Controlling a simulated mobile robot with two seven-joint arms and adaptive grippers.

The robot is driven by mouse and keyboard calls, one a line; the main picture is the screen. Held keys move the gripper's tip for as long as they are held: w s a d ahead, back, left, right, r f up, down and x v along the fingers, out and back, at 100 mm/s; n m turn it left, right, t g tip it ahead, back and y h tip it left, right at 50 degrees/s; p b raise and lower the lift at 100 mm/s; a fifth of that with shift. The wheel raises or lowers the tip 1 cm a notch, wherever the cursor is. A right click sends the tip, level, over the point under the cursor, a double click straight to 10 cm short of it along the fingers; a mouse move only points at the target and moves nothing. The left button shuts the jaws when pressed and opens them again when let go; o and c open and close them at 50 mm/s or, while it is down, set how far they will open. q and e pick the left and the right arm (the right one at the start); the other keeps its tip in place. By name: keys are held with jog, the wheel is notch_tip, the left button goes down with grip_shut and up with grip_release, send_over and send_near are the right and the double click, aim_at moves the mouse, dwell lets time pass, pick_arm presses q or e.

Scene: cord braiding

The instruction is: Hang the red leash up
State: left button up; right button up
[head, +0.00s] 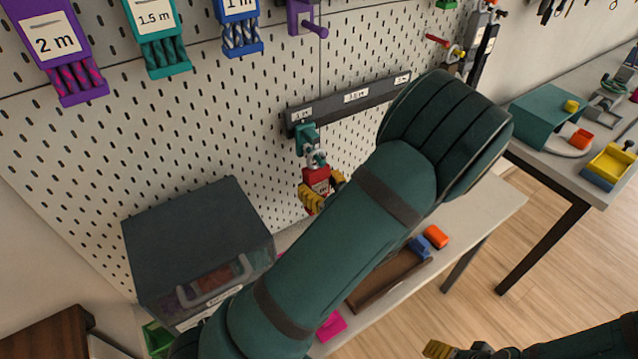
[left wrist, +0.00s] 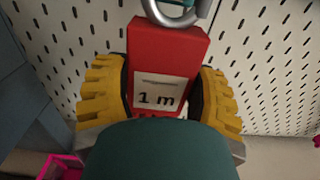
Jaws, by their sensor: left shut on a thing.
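The red leash shows as a red block (head: 316,175) with a metal clip (head: 316,159) at its top. In the left wrist view the red block (left wrist: 165,55) carries a "1 m" label, and the clip (left wrist: 178,14) is cut off by the frame's top. My left gripper (head: 323,190) is shut on the block, its yellow fingers on both sides. A teal hook (head: 305,138) sits at the left end of a dark labelled rail (head: 345,101). The clip is right below the hook; I cannot tell whether it is around it. My right gripper (head: 458,350) is partly in view, low down.
The pegboard (head: 230,110) carries purple, teal and blue holders with braided cords at the top. A dark drawer box (head: 200,235) stands at lower left. A bench holds a brown tray (head: 385,280) and small blocks. Another table (head: 560,165) stands at right.

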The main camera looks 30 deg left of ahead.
aim_at(320, 187)
pick_arm(q)
jog(key=shift+f, duration=0.2)
dwell(0.5)
jog(key=o, duration=1.3)
jog(key=shift+o, duration=0.5)
jog(key=shift+d, duration=0.1)
jog(key=shift+p+v, duration=0.4)
jog(key=shift+v, duration=2.55)
jog(key=shift+s, duration=0.1)
